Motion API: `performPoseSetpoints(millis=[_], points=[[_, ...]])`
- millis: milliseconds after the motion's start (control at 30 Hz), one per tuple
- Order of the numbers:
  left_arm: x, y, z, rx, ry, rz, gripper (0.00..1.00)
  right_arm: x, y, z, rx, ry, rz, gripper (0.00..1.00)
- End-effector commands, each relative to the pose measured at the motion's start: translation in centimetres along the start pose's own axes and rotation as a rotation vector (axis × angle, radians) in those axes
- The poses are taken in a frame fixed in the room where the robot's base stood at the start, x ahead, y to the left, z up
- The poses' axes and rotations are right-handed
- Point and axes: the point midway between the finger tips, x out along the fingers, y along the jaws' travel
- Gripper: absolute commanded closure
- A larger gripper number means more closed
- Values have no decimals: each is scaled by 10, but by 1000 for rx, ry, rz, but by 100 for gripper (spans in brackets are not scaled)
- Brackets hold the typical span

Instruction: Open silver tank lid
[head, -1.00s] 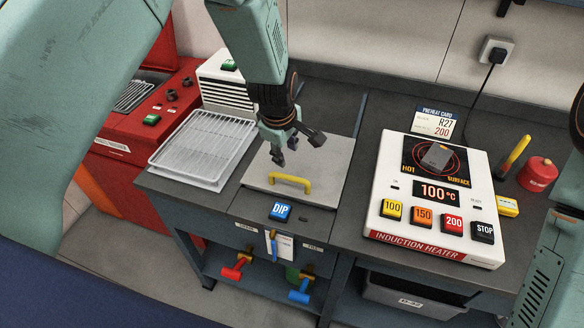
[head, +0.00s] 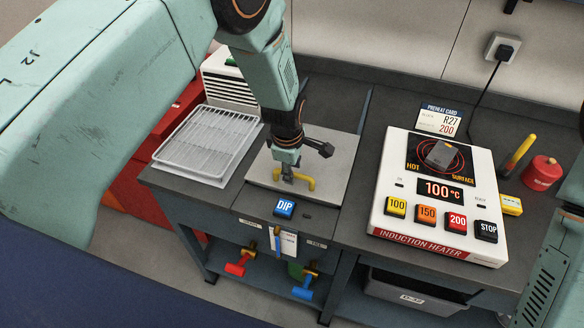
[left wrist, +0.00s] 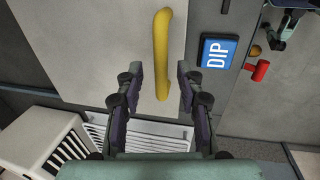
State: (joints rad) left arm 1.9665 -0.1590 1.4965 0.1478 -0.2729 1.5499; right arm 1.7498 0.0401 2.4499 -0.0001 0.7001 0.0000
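The silver tank lid (head: 333,165) lies flat and closed in the bench top, with a yellow bar handle (head: 306,184) near its front edge. The lid (left wrist: 95,45) and the handle (left wrist: 162,50) also show in the left wrist view. My left gripper (head: 287,178) is low over the lid at the handle's left part. In the left wrist view the fingers (left wrist: 160,88) are open, one on each side of the handle's near end, with gaps between. My right gripper is out of view; only part of my right arm shows at the right edge.
A blue DIP button (head: 284,208) sits in front of the lid. A white wire rack (head: 207,143) stands to the left. The induction heater (head: 432,205) stands to the right with a grey block on it. Red and blue valve handles (head: 236,268) hang below the bench front.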

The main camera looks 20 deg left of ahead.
Motion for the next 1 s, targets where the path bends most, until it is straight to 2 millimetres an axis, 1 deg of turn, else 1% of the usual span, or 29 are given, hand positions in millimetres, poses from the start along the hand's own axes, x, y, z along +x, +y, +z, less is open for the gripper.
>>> performPoseSetpoints(millis=[133, 367, 800, 1000], points=[[6, 1, -1, 1, 0, 1, 63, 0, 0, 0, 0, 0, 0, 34], [6, 0, -1, 2, 0, 1, 63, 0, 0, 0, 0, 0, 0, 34], [6, 0, 0, 2, 0, 1, 100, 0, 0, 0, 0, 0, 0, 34], [5, 0, 0, 2, 0, 1, 100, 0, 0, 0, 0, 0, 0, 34]])
